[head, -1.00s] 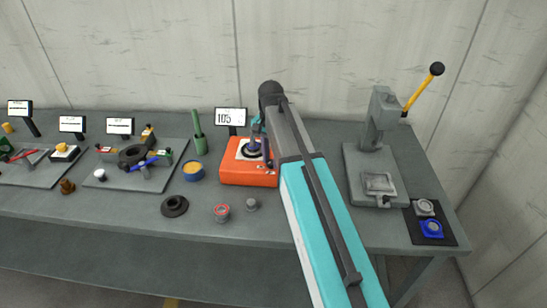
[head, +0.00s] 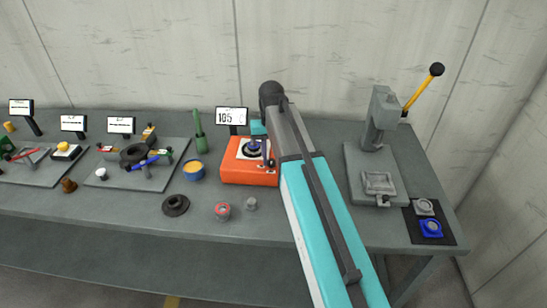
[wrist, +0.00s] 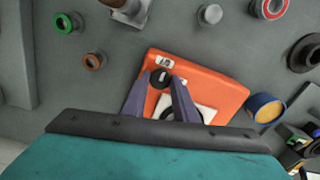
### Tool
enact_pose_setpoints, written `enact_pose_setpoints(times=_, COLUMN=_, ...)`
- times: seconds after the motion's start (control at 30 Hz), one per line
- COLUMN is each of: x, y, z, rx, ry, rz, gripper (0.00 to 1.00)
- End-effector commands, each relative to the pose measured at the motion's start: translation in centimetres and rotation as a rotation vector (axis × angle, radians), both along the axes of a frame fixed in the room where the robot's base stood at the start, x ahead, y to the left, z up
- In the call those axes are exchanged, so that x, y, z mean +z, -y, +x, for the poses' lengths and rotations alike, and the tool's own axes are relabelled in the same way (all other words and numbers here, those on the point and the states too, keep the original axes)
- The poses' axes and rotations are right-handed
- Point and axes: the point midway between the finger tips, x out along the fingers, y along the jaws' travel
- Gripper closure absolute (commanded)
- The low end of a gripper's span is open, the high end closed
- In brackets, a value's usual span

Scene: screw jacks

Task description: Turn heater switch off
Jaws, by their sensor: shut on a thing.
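The orange heater (head: 235,174) stands on the workbench left of my arm, with a white top plate and a dark round part on it. A display reading 105 (head: 231,115) stands behind it. In the wrist view the heater (wrist: 215,77) lies below my gripper. A black switch knob (wrist: 160,78) sits near the heater's edge, beside a small white label (wrist: 164,62). My gripper (wrist: 160,81) has its two purple fingers on either side of the knob, shut on it. In the head view my gripper (head: 266,153) is at the heater's right part; the switch there is hard to make out.
A blue cup with yellow contents (head: 193,170) stands left of the heater. A black ring (head: 175,205), a red-rimmed part (head: 222,211) and a grey cylinder (head: 250,204) lie in front. A lever press (head: 378,150) stands right of my arm.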

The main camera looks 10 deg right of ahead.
Motion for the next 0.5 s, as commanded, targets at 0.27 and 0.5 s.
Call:
enact_pose_setpoints(times=0.27, x=-0.33, y=-0.08, z=-0.54, rx=0.037, ry=-0.016, rz=0.003, gripper=0.97)
enact_pose_setpoints(times=0.5, x=-0.34, y=-0.05, z=-0.55, rx=0.036, ry=-0.016, rz=0.003, gripper=0.96)
